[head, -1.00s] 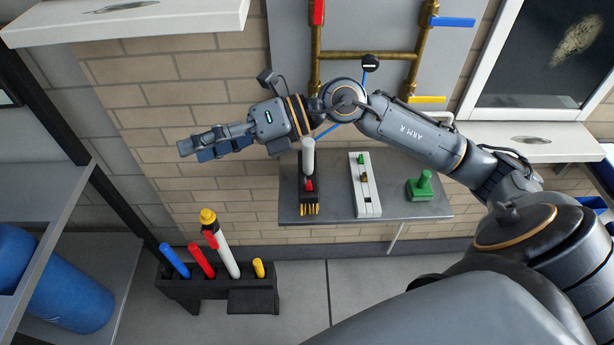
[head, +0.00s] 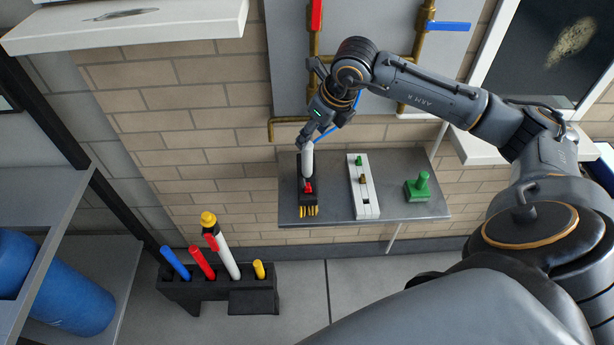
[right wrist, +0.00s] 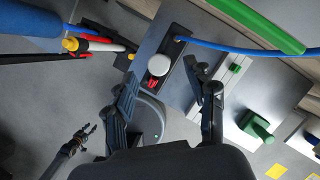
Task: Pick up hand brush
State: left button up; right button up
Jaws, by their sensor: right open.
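The hand brush (head: 308,163) stands upright on the grey wall shelf, with a white handle, a black head and yellow bristles along its front edge. My right gripper (head: 306,137) is above it at the top of the handle. In the right wrist view my open right gripper (right wrist: 161,72) has one finger on each side of the brush's round white handle end (right wrist: 159,65), with gaps visible, so it is not gripped. What looks like my left gripper (right wrist: 86,132) shows small at the lower left of that view; its jaw state is unclear.
On the shelf (head: 400,206), right of the brush, are a white block strip (head: 363,188) and a green handled block (head: 418,187). A black rack (head: 205,290) with coloured tools stands on the floor below left. Brass pipes (head: 316,45) run on the wall behind.

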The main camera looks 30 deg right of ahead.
aim_at(308, 147)
jog(key=x, duration=0.1)
jog(key=p+x, duration=0.1)
jog(key=x, duration=0.1)
jog(key=p+x, duration=0.1)
jog(key=x, duration=0.1)
jog(key=shift+s+a+f, duration=0.15)
jog(key=shift+s+f, duration=0.05)
jog(key=shift+f, duration=0.15)
jog(key=shift+w+f, duration=0.1)
jog(key=shift+f, duration=0.15)
grip_shut()
jog(key=shift+w+r, duration=0.1)
jog(key=shift+r, duration=0.05)
